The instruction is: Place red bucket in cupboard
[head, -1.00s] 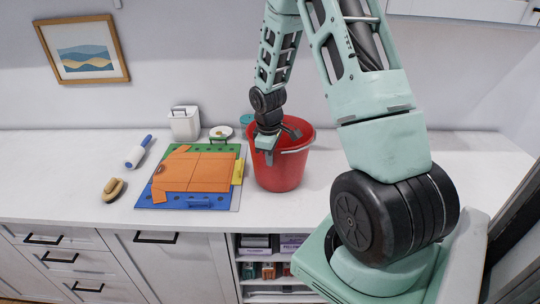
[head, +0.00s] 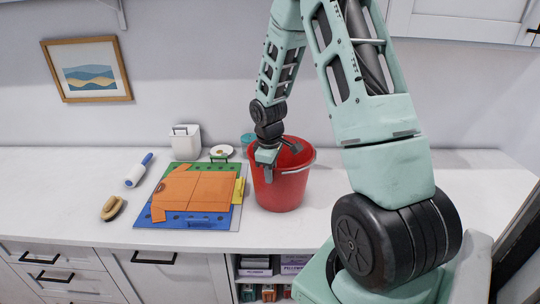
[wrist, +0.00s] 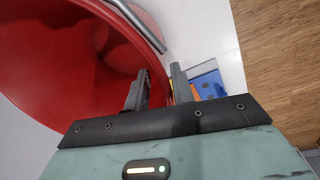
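The red bucket (head: 283,188) stands upright on the white counter, right of the coloured board. Its grey handle (wrist: 137,25) crosses the rim in the wrist view. My gripper (head: 281,157) is at the bucket's near-left rim, pointing down. In the wrist view my gripper (wrist: 158,82) has its two fingers apart, with the red wall (wrist: 60,75) on the left and a strip of red near the gap. Whether the fingers touch the wall cannot be told. White wall cupboards (head: 455,18) show at the top right, with closed fronts.
Left of the bucket lie an orange shirt (head: 195,190) on a blue-green board, a lint roller (head: 138,172) and a brush (head: 112,208). A white container (head: 186,142) and a small dish (head: 221,152) stand behind. Below are drawers (head: 45,258) and an open shelf with boxes (head: 257,263).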

